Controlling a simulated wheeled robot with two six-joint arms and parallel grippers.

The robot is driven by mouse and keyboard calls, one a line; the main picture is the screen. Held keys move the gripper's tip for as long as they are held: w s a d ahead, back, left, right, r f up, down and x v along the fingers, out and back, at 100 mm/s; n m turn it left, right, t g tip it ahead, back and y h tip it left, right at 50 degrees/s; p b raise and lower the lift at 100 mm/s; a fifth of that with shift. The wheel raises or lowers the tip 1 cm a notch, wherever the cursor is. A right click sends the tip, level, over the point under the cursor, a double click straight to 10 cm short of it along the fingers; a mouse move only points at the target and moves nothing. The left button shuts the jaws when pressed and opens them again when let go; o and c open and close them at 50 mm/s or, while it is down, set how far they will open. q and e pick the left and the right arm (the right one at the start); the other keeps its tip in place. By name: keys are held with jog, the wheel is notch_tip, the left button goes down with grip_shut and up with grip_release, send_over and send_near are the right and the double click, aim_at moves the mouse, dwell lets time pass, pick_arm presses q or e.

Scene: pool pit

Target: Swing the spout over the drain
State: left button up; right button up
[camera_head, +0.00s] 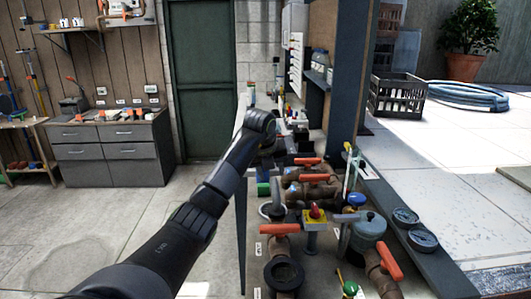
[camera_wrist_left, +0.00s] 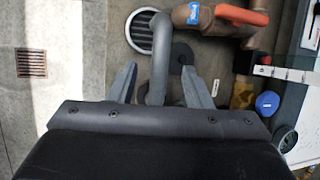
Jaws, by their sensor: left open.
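My left gripper (camera_wrist_left: 158,70) is open in the left wrist view. Its two grey fingers stand on either side of a grey bent pipe, the spout (camera_wrist_left: 161,78), with visible gaps on both sides. My right gripper is not in view.
Brown pipes carry orange handles (camera_head: 279,229), one of them also in the left wrist view (camera_wrist_left: 242,15) right of the spout. A red knob on a yellow plate (camera_head: 314,213) and a blue-grey valve body (camera_head: 368,226) crowd the near bench. The floor left of the bench is clear.

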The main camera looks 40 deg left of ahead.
pick_arm(q)
jog(key=p+v, duration=0.3)
jog(key=v, duration=0.8)
jog(key=shift+s+r, duration=0.15)
jog(key=shift+r, duration=0.1)
